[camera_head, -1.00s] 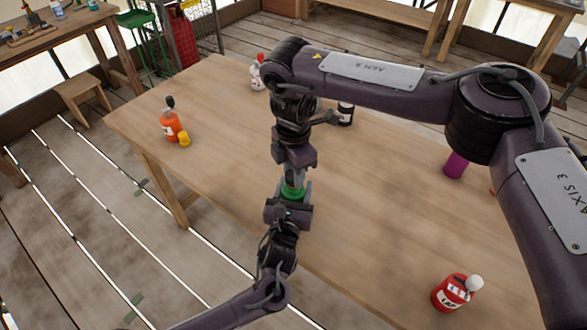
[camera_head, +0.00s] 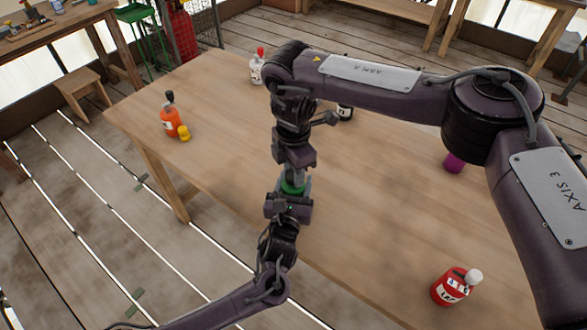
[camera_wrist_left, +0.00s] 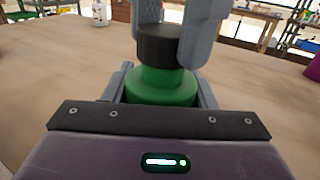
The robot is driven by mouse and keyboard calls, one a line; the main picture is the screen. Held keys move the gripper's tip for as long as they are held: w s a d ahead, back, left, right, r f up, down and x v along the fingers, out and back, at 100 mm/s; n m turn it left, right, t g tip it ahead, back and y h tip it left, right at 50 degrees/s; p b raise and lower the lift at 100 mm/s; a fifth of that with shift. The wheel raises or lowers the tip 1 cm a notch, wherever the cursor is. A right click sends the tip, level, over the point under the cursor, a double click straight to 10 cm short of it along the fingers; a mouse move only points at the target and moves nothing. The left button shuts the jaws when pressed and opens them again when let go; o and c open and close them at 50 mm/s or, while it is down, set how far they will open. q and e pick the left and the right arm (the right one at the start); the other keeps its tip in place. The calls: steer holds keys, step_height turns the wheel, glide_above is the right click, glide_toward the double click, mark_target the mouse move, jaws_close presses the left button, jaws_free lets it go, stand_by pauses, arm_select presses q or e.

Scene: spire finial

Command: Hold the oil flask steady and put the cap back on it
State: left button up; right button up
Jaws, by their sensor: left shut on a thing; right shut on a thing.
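The green oil flask (camera_head: 292,187) is upright near the table's front edge, mostly hidden by my grippers in the head view. My left gripper (camera_head: 289,200) is shut around its body from the front. The left wrist view shows the flask's green shoulder (camera_wrist_left: 165,86) between the left fingers. A black cap (camera_wrist_left: 158,45) is at the top of the flask's neck, in line with it, with no gap visible from here. My right gripper (camera_head: 294,168) points down from above and is shut on the cap, with its grey fingers on either side. Whether the cap is screwed tight cannot be told.
The table's middle right is clear.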

steer(key=shift+f, duration=0.55)
steer(key=m, duration=0.6)
steer(key=shift+m, duration=0.4)
steer(key=m, duration=0.6)
steer(key=shift+m, duration=0.3)
steer(key=m, duration=0.6)
steer(key=shift+m, duration=0.3)
steer(key=m, duration=0.7)
steer(key=o, duration=1)
steer(key=shift+c, duration=0.2)
